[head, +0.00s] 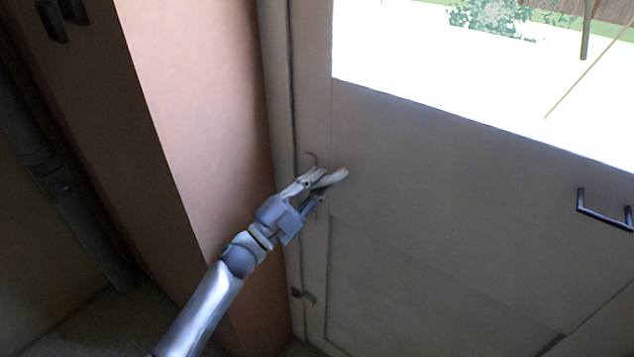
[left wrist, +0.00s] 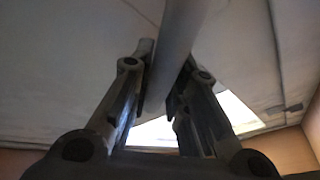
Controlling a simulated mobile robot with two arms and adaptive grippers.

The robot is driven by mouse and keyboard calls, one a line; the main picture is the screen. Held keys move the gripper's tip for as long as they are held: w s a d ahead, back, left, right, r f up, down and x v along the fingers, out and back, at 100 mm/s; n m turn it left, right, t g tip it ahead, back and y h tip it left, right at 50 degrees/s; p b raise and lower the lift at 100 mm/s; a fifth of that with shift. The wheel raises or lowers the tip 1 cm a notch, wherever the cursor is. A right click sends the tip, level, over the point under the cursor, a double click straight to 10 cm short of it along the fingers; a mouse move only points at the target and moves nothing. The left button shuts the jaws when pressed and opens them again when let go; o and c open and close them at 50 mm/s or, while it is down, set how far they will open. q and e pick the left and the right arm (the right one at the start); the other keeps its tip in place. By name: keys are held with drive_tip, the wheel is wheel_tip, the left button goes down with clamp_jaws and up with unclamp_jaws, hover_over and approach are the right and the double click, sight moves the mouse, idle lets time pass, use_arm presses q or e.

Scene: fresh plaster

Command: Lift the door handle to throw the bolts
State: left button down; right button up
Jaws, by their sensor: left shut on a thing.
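The pale door (head: 430,170) has a glazed upper part, and it looks shut in its frame. The door handle (head: 341,174) is a light lever near the door's left edge, pointing right and slightly up in the head view. My left gripper (head: 319,183) is at this lever and shut on it, hiding its inner part. In the left wrist view the handle (left wrist: 178,40) runs as a grey bar between the two fingers of my left gripper (left wrist: 160,90). The bolts do not show. My right gripper is in neither view.
A dark bar handle (head: 605,213) sticks out at the right. A small dark fitting (head: 298,293) sits low on the door's left edge. A reddish-brown wall face (head: 200,100) stands left of the frame, close to my left arm. Outdoor ground shows through the glass (head: 480,70).

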use_arm(q)
drive_tip(key=c, duration=1.4)
unclamp_jaws()
drive_tip(key=shift+o, duration=0.2)
drive_tip(key=v, duration=1.2)
drive_tip(key=shift+f, duration=0.1)
